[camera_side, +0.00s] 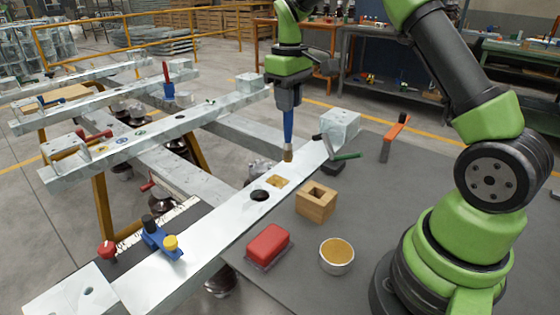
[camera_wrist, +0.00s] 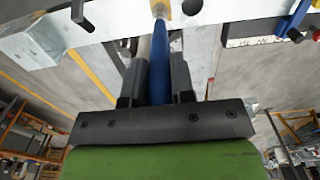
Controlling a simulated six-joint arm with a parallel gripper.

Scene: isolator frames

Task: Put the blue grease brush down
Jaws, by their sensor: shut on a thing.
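The blue grease brush (camera_side: 288,127) hangs upright in my gripper (camera_side: 287,104), bristle tip down. Its handle also shows between the two fingers in the wrist view (camera_wrist: 160,65). My gripper is shut on the handle, seen in the wrist view (camera_wrist: 160,88). The tan bristle tip (camera_side: 288,155) is above the far part of the pale metal beam, near its right edge. I cannot tell the exact gap below it. A wooden block with a square hole (camera_side: 316,204) stands on the grey table to the right of the beam. A round tin of tan grease (camera_side: 337,254) stands nearer.
A red box (camera_side: 267,244) lies beside the beam (camera_side: 222,229). The grey table (camera_side: 375,200) has free room right of the wooden block.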

